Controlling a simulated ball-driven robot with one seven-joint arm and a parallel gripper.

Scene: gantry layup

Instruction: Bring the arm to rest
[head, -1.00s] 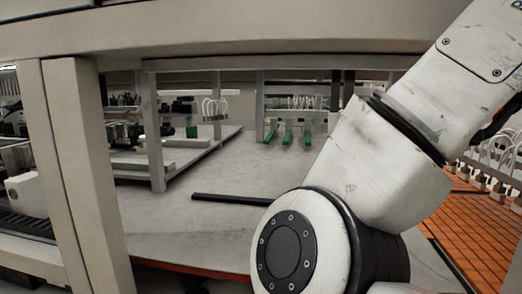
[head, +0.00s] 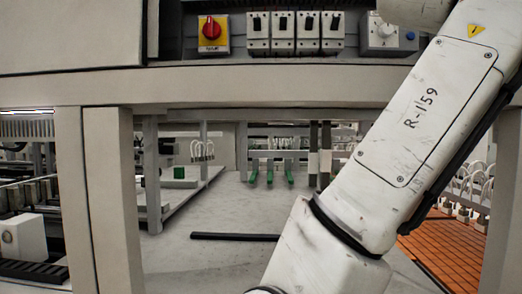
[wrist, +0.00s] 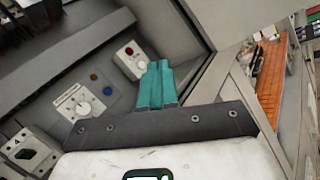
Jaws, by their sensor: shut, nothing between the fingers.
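I cannot tell how far the fingertips are from the panel.
In the head view, a red rotary switch (head: 210,29), several breakers (head: 295,33) and a knob box (head: 388,36) sit above a grey beam (head: 230,85). A black bar (head: 235,236) lies on the pale surface below. An orange slatted surface (head: 455,255) is at right.

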